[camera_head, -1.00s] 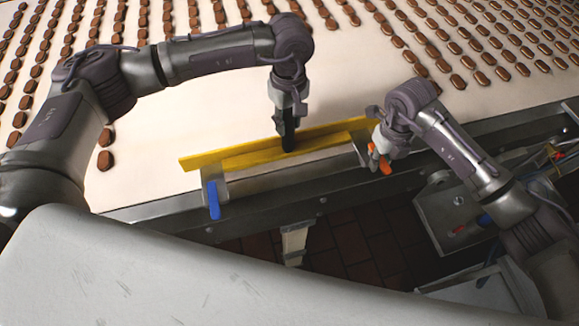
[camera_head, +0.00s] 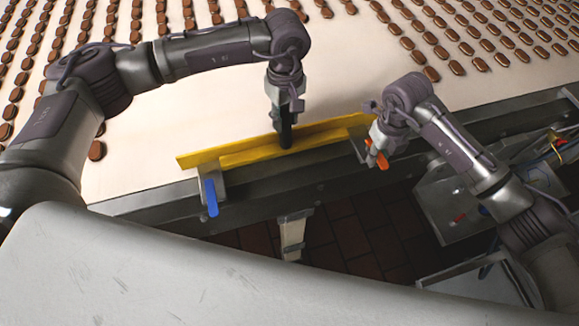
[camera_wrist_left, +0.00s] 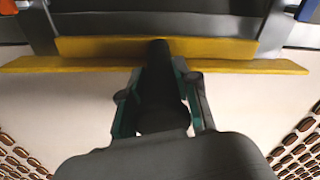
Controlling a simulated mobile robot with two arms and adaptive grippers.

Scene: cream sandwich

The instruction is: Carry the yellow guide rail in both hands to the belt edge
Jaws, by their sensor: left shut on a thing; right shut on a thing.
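The yellow guide rail (camera_head: 215,158) lies along the near edge of the pale belt, between a blue-handled clamp (camera_head: 209,194) and an orange-handled clamp (camera_head: 382,162). My left gripper (camera_head: 286,143) reaches down onto the rail's middle and is shut on it. The left wrist view shows the rail (camera_wrist_left: 90,47) running crosswise at the left gripper's tip (camera_wrist_left: 160,50). My right gripper (camera_head: 375,148) is at the rail's right end, shut on the orange handle; its fingers partly hide it.
Many brown biscuits (camera_head: 431,73) sit in rows on the belt (camera_head: 150,130) behind the rail. A metal frame (camera_head: 265,195) runs along the belt edge. A grey metal box (camera_head: 440,200) is at right, and dark floor tiles (camera_head: 345,240) show below.

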